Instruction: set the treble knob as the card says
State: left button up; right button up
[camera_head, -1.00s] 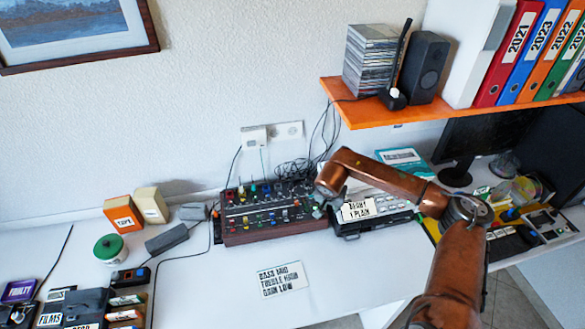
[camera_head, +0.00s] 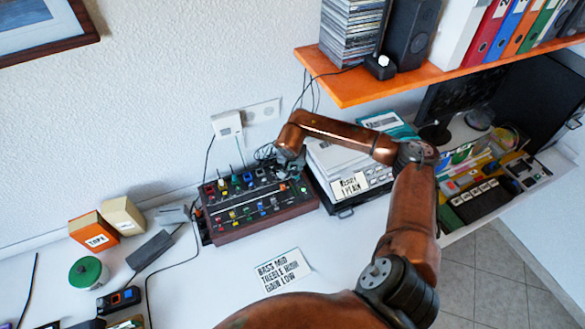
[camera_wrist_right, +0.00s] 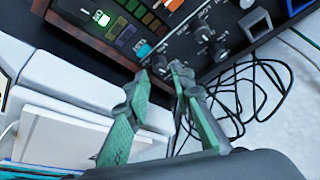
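The card (camera_head: 284,272) lies on the table in front of the mixer and reads "BASS MID, TREBLE HIGH, GAIN LOW". The mixer (camera_head: 268,228) is a dark box with a reddish-brown front and many knobs and sliders on top. My right gripper (camera_head: 291,170) is at the mixer's far right corner. In the right wrist view my right gripper (camera_wrist_right: 161,72) has two green fingers, tips apart, close over the panel beside several dark knobs (camera_wrist_right: 203,34). A small knob seems to lie between the tips; contact is unclear. I cannot read which knob is treble. My left gripper is out of view.
An orange shelf (camera_head: 345,92) overhangs the back right, with a disc stack (camera_head: 348,35) and a speaker (camera_head: 408,38). A grey device (camera_head: 345,165) stands right of the mixer. Dark cables (camera_wrist_right: 255,95) lie behind it. The table around the card is mostly clear.

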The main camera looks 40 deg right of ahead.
aim_at(294, 169)
jog(key=shift+x, duration=1.65)
grip_shut()
